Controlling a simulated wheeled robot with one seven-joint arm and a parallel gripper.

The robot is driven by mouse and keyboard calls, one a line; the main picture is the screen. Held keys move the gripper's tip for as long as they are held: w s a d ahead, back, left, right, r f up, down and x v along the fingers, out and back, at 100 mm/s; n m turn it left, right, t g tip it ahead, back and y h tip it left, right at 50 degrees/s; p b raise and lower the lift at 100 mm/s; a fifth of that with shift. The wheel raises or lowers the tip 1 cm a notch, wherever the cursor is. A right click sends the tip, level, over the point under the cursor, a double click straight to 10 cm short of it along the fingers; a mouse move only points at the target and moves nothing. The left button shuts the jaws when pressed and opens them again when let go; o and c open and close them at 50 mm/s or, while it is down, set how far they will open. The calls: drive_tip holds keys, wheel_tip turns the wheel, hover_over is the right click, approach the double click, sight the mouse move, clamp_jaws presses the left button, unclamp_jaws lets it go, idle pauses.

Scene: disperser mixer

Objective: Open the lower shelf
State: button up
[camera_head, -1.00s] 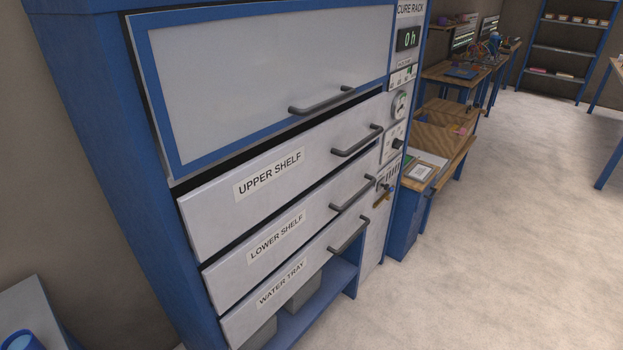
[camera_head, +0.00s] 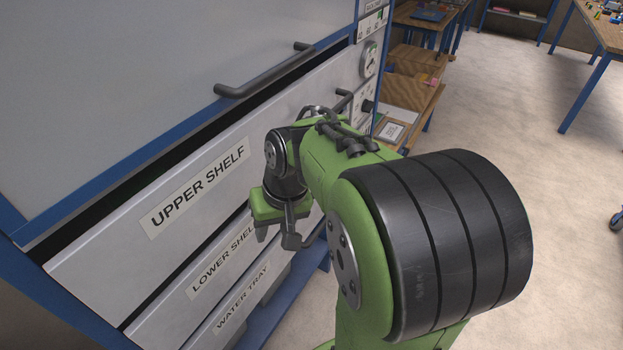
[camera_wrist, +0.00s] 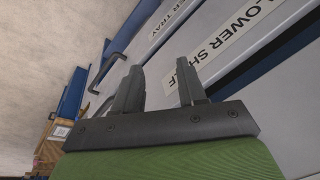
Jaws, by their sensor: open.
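The lower shelf (camera_head: 165,315) is a pale drawer front labelled LOWER SHELF, between the upper shelf and the water tray. It looks closed. In the head view, my arm hides its right part and handle. In the wrist view, the lower shelf's label (camera_wrist: 238,35) shows at the upper right, beyond the fingers. My gripper (camera_head: 276,238) is open and empty in front of the drawer fronts; its two dark fingers also show in the wrist view (camera_wrist: 158,68). A dark bar handle (camera_wrist: 106,74) lies left of the fingers, apparently the water tray's. Another handle seems partly hidden behind the left finger.
The upper shelf (camera_head: 110,245) is above, with its handle end (camera_head: 343,101) near my arm. A large door with a bar handle (camera_head: 265,72) is above that. The water tray (camera_head: 205,335) is below.

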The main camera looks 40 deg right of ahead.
drive_tip(key=w+d+f+m+t+y+b, duration=0.2)
drive_tip(key=w+d+f+m+y, duration=0.15)
drive_tip(key=d+f, duration=0.45)
drive_tip(key=s+d+m+t+b, duration=0.1)
drive_tip(key=s+d+m+t, duration=0.15)
drive_tip(key=d, duration=0.45)
drive_tip(key=s+d+m+t+b, duration=0.15)
drive_tip(key=d+t, duration=0.25)
drive_tip(key=d, duration=0.4)
drive_tip(key=s+d+m+t, duration=0.1)
drive_tip(key=d+m+t, duration=0.25)
drive_tip(key=d, duration=0.35)
drive_tip(key=shift+y, duration=0.35)
drive_tip(key=b+x, duration=0.3)
drive_tip(key=x, duration=1.2)
drive_tip(key=shift+w+a+f, duration=0.1)
drive_tip(key=shift+w+f, duration=0.15)
clamp_jaws()
